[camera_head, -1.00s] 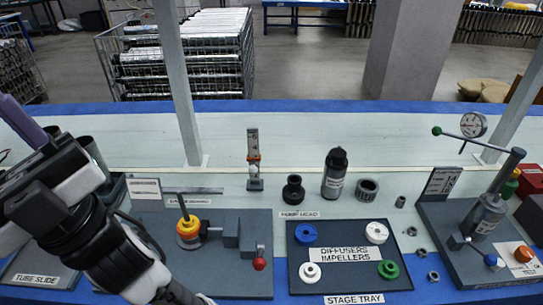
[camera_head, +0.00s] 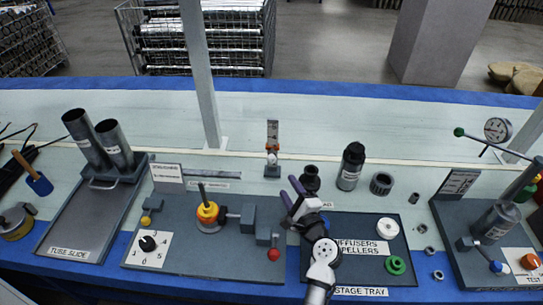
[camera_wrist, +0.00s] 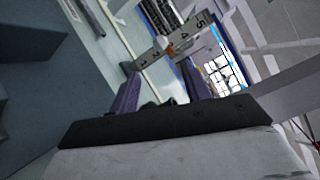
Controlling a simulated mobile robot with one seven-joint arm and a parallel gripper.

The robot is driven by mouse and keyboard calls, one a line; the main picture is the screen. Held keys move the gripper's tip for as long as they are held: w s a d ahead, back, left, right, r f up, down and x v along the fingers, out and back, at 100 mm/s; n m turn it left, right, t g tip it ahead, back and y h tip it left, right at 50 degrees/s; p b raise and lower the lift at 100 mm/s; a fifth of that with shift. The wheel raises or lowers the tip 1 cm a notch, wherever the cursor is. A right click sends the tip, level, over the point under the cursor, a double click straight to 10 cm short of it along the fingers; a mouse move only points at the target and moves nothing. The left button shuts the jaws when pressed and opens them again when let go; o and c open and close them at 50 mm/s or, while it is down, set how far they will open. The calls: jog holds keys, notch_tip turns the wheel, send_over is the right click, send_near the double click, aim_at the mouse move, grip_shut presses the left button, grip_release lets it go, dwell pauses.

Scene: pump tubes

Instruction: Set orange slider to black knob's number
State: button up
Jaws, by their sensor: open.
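The orange slider (camera_head: 272,148) sits about midway up a small upright scale (camera_head: 273,130) behind the work boards. In the wrist view the slider (camera_wrist: 170,48) shows between the 4 and the 2 on the numbered scale (camera_wrist: 189,33), which looks tilted there. The black knob (camera_head: 147,243) is on a white numbered plate (camera_head: 136,256) at the left board's front; I cannot tell which number it points to. My gripper (camera_head: 289,189) has purple fingers, open and empty, in front of and slightly right of the scale. In the wrist view the scale is beyond my fingertips (camera_wrist: 160,78).
A yellow-collared post (camera_head: 207,213) and a red-knobbed lever (camera_head: 273,254) are on the left board. The stage tray (camera_head: 360,280) lies under my arm. White bench behind is mostly clear.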

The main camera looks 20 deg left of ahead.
aim_at(271, 159)
jog(key=p+x, duration=0.2)
jog(key=x, duration=1.1)
jog(key=shift+w+a+r+p, duration=0.1)
jog(key=shift+w+a+p, duration=0.1)
jog(key=shift+a+p, duration=0.1)
jog(key=shift+c, duration=0.2)
grip_shut()
